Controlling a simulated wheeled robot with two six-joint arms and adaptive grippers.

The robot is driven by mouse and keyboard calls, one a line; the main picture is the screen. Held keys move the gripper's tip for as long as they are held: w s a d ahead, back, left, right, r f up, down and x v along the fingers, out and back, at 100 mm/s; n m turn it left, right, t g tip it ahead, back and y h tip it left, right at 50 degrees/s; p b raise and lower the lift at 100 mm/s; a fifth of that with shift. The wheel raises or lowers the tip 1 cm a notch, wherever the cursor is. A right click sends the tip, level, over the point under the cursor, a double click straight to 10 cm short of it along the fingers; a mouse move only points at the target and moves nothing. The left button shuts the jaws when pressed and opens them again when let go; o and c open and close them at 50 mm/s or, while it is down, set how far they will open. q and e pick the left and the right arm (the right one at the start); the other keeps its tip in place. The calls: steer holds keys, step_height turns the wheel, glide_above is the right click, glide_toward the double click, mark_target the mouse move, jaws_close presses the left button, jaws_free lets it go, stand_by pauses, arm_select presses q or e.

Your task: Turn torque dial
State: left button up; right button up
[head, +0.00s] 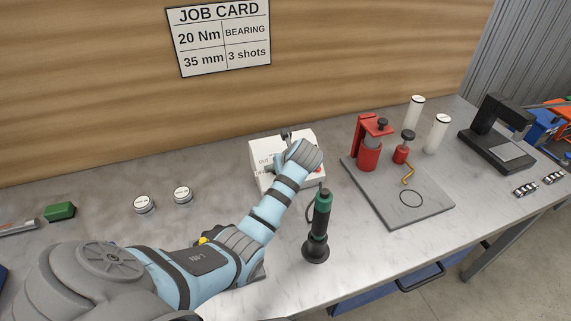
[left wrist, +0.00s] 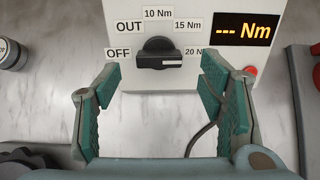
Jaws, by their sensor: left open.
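The torque dial (left wrist: 158,53) is a black knob on the front of a white box (left wrist: 120,75) in the left wrist view. Labels OFF, OUT, 10 Nm, 15 Nm and 20 Nm surround it. Its bar lies roughly level, with a pale mark near the right end; I cannot tell which label it points to. The display (left wrist: 243,31) reads "--- Nm". My left gripper (left wrist: 158,75) is open, its fingers apart on either side of the dial and empty. In the head view my arm partly covers the white box (head: 262,148). My right gripper is not in view.
A green and black driver (head: 321,220) stands upright right of my arm. A grey plate (head: 425,207) with red fixtures is at right. Two white round pots (head: 144,204) sit at left. A job card (head: 220,38) reads 20 Nm, bearing, 35 mm, 3 shots. A cable passes the right finger.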

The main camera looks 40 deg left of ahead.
arm_select(q)
steer(key=v, duration=0.7)
steer(key=shift+s+d+r, duration=0.15)
steer(key=shift+d+r, duration=0.1)
steer(key=shift+r, duration=0.05)
